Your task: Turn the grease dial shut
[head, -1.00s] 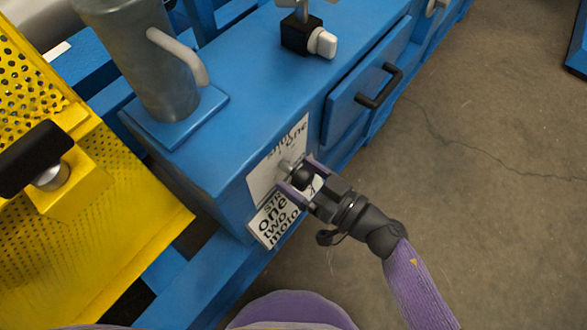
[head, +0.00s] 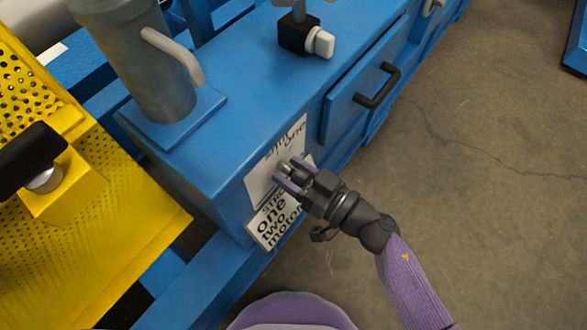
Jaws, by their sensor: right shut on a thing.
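The grease dial (head: 283,170) is a small grey knob on a white label plate on the blue cabinet's front face. The plate's lettering is partly hidden; "one" can be read. My right gripper (head: 292,175) is at the dial, shut on it, with its purple fingers on either side. The fingers cover most of the dial, so where it points cannot be told. My left gripper is not in view.
A second white sign (head: 272,222) hangs just below the dial. A drawer with a black handle (head: 377,86) is to the right. A grey cylinder with a lever (head: 160,70) and a white-knobbed black valve (head: 319,42) stand on top. Yellow perforated guard (head: 105,245) at left; open floor right.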

